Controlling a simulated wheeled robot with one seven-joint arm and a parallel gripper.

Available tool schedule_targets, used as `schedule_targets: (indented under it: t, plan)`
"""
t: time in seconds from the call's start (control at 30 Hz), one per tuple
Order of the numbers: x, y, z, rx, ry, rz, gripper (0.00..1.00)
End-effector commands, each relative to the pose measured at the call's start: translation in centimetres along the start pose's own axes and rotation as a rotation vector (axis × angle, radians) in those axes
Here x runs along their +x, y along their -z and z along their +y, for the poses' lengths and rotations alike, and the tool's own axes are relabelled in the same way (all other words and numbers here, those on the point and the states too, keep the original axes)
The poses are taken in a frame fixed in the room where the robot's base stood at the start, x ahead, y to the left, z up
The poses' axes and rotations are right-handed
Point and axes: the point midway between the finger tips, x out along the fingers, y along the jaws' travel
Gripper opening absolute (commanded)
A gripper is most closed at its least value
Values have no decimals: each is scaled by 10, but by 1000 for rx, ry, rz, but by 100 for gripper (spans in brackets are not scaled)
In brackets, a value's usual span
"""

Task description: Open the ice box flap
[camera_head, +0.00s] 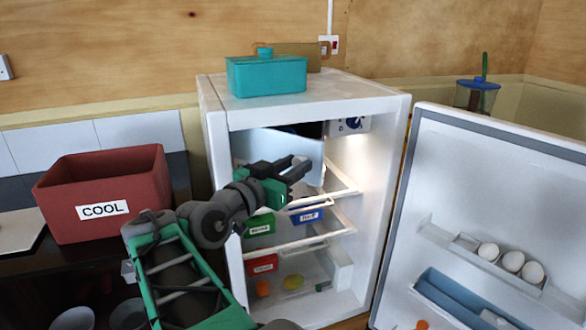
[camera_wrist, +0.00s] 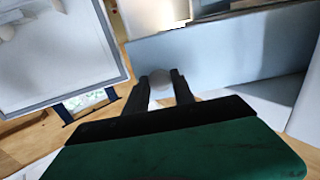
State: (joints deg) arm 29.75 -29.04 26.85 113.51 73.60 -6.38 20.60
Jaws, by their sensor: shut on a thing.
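The ice box flap (camera_head: 250,146) is a pale grey panel at the top of the open fridge (camera_head: 215,150). A dark gap shows above its right part in the head view, so it looks tilted or partly open; how far I cannot tell. In the wrist view the flap (camera_wrist: 235,50) fills the upper right, with a round grey knob (camera_wrist: 160,80) at its lower left edge. My gripper (camera_head: 298,168) is in front of the flap, and its two fingers (camera_wrist: 161,84) are closed around the knob. The inside of the ice box is mostly hidden.
The fridge door (camera_head: 470,180) stands wide open at right, with eggs (camera_head: 513,261) in its rack. Shelves below the flap hold a green tub (camera_head: 260,225), a blue tub (camera_head: 306,216) and a red tub (camera_head: 262,265). A red COOL box (camera_head: 105,180) stands at left.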

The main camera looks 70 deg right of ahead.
Motion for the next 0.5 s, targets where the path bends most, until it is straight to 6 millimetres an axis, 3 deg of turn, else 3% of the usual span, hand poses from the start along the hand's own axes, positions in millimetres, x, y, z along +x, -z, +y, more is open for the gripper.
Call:
schedule_targets:
  t: [0.33, 0.37, 0.5]
  plan:
    - [-6, -2, -4, -6, 9, -5, 0]
    - [-6, -2, -4, -6, 10, -5, 33]
    - [-7, -2, -5, -5, 12, -4, 44]
